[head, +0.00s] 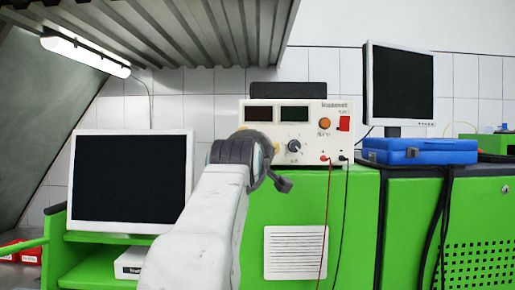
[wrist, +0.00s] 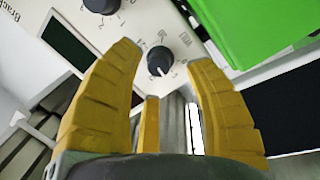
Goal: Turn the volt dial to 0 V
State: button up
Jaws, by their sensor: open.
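The power supply (head: 312,111) has a cream front panel with two dark displays. One black dial (head: 293,146) with a pale surround shows right of my gripper (head: 262,158) in the head view; my arm hides the lower left of the panel. In the wrist view, a black dial (wrist: 160,61) with a white pointer line lies between the yellow fingertips of my gripper (wrist: 164,54). The fingers are open, with a gap on each side of it. A second black dial (wrist: 102,4) is cut by the top edge. I cannot read which is the volt dial.
An orange knob (head: 324,123) and a red part (head: 344,123) are on the panel's right. Red and black cables (head: 328,210) hang from its lower right. A blue case (head: 420,151) stands right, a monitor (head: 130,180) left. The green cabinet (head: 360,220) is below.

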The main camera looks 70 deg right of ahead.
jog(key=v, duration=0.9)
jog(key=shift+a, duration=0.3)
